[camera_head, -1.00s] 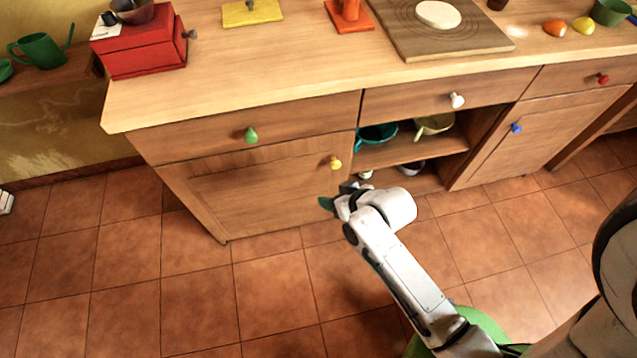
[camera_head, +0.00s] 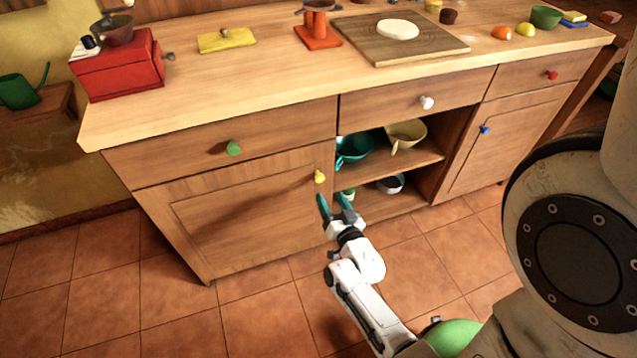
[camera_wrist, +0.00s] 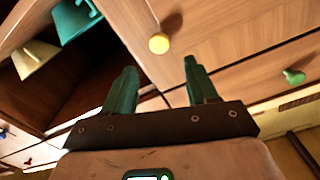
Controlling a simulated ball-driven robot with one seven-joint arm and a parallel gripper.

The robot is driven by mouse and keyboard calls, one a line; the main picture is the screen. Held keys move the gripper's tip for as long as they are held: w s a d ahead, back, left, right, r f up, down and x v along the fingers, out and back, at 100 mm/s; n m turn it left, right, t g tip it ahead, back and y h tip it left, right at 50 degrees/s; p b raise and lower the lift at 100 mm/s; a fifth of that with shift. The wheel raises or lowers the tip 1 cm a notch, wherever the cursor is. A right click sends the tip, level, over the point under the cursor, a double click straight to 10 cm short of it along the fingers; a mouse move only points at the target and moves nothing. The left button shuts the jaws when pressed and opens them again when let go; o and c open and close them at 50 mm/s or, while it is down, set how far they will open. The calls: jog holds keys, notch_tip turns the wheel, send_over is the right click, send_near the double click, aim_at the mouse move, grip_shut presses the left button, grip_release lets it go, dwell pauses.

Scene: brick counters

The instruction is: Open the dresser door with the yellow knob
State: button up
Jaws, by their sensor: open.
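The yellow knob (camera_head: 320,176) sits at the upper right corner of the closed lower-left dresser door (camera_head: 235,225). It also shows in the wrist view (camera_wrist: 159,43), beyond the fingertips and roughly between them. My gripper (camera_head: 333,200) has green fingers spread apart with nothing between them. In the head view it is just below and slightly right of the knob. In the wrist view my gripper (camera_wrist: 160,75) points toward the cabinet front, and the knob is not between the fingers.
A drawer with a green knob (camera_head: 233,148) is above the door. An open shelf (camera_head: 425,160) with bowls lies to the right, then a door with a blue knob (camera_head: 485,130). The tiled floor (camera_head: 180,325) in front is clear.

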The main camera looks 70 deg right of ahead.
aim_at(321, 179)
jog(key=x, duration=0.8)
jog(key=shift+w+d+b, duration=0.2)
jog(key=shift+d+b, duration=0.05)
jog(key=shift+b, duration=0.05)
grip_shut()
